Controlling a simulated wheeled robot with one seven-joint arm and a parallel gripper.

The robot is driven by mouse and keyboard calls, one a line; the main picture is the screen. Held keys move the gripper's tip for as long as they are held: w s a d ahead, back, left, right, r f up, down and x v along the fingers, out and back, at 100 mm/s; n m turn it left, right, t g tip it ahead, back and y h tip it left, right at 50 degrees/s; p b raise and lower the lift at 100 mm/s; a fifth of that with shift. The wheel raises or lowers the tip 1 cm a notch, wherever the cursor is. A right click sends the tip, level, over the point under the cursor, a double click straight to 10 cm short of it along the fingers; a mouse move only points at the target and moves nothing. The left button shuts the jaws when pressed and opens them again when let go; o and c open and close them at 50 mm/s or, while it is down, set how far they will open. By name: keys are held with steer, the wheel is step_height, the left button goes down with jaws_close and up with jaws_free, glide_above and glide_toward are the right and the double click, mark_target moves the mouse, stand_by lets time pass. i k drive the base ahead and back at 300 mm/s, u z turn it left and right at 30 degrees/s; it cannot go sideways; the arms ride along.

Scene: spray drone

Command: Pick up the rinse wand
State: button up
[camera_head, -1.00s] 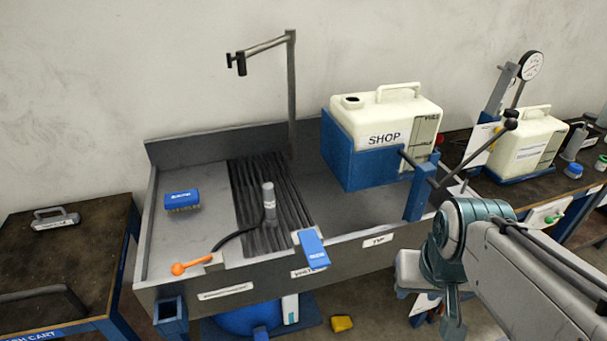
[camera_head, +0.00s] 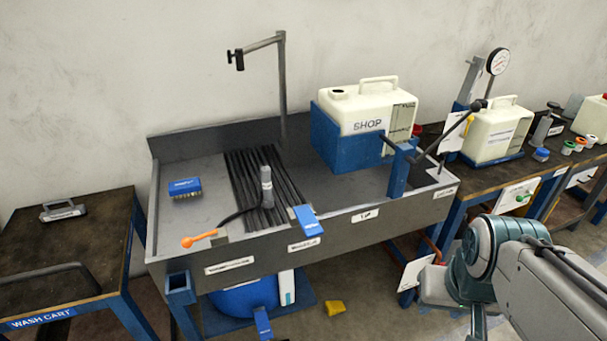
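A thin dark rod with a black knobbed end (camera_head: 459,126), which looks like the rinse wand, slants up at the right end of the wash sink (camera_head: 345,226). It is by a blue upright bracket (camera_head: 398,172) on the sink's front rim; I cannot tell how it is held. A grey upright cylinder (camera_head: 266,187) with a black hose stands on the ribbed rack in the sink. My arm reaches in at the lower right, in front of and below the rod and apart from it. My gripper's fingertips do not show.
A cream jug marked SHOP (camera_head: 370,108) sits in a blue holder behind the bracket. A blue brush (camera_head: 185,188) and an orange-ended tool (camera_head: 200,238) are at the sink's left. A bench with another jug (camera_head: 497,130) adjoins at right. A yellow block (camera_head: 335,307) lies on the floor.

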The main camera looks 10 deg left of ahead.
mark_target(268, 201)
steer(key=z, duration=1.25)
steer(key=i, duration=1.95)
steer(key=u, duration=3.4)
steer(key=i, duration=1)
steer(key=u, duration=0.05)
